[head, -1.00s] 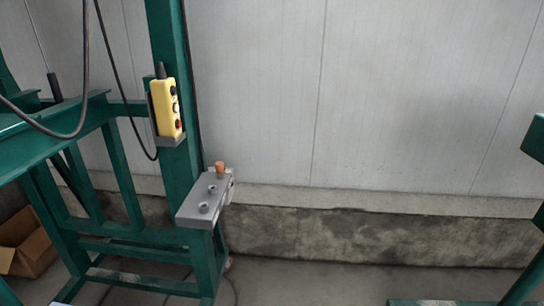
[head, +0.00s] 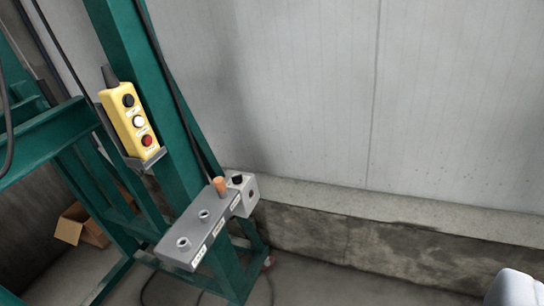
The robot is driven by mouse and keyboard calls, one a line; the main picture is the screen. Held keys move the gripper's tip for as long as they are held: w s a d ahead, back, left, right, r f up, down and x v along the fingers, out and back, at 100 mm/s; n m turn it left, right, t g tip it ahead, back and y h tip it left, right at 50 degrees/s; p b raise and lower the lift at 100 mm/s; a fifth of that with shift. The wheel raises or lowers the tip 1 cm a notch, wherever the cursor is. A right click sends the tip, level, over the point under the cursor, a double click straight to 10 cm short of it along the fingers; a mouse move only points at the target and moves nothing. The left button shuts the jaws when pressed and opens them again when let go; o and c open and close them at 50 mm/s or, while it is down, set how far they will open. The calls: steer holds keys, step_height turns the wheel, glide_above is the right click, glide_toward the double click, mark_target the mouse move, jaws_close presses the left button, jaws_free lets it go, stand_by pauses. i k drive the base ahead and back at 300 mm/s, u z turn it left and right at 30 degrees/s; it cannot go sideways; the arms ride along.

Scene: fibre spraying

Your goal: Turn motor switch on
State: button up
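A grey control box (head: 195,238) is mounted on the green post, left of the middle. Its top carries an orange knob (head: 220,187) and two round metal fittings with white labels below them on the side. At its right end is a small light grey switch box (head: 247,201) with a black knob (head: 237,180) on top and a small dark round spot on its side. I cannot read the labels or tell which part is the motor switch, or its setting. No gripper fingers show in the view.
A yellow pendant (head: 130,119) with black, white and red buttons hangs on the green post (head: 165,150). Cables run beside it. A cardboard box (head: 82,226) sits at lower left. A pale rounded shape (head: 516,289) fills the bottom right corner. Right of the post is open space before the wall.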

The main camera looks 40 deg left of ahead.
mark_target(237, 179)
steer(key=u, duration=0.25)
steer(key=i, duration=1.25)
steer(key=u, duration=1)
steer(key=i, duration=0.65)
steer(key=u, duration=0.35)
steer(key=k, duration=0.4)
steer(key=u, duration=0.3)
steer(key=i, duration=0.4)
steer(key=z, duration=0.25)
